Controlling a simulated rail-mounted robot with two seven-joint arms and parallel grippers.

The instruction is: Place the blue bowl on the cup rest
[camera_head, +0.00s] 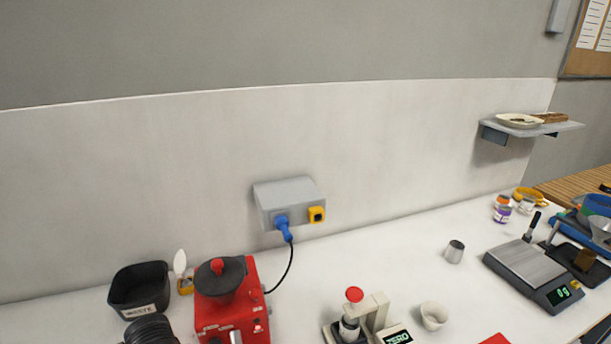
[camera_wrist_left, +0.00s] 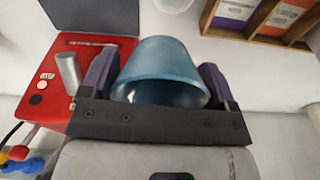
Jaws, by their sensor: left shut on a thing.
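The blue bowl (camera_wrist_left: 160,70) is in the left wrist view, tapered, with its wide rim toward the camera. My left gripper (camera_wrist_left: 158,64) is shut on it, with one dark purple finger on each side. A red machine (camera_wrist_left: 92,88) with a short metal tube (camera_wrist_left: 68,72) lies to the left of the bowl in that view. Neither gripper can be made out in the head view, and the held bowl does not show there. I cannot pick out the cup rest with certainty.
In the head view, a red grinder (camera_head: 230,312) stands beside a black waste bin (camera_head: 139,288). A white device with a red knob (camera_head: 355,296), a white cup (camera_head: 433,316), a metal cup (camera_head: 454,251) and a scale (camera_head: 526,262) stand rightward. The back counter is partly clear.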

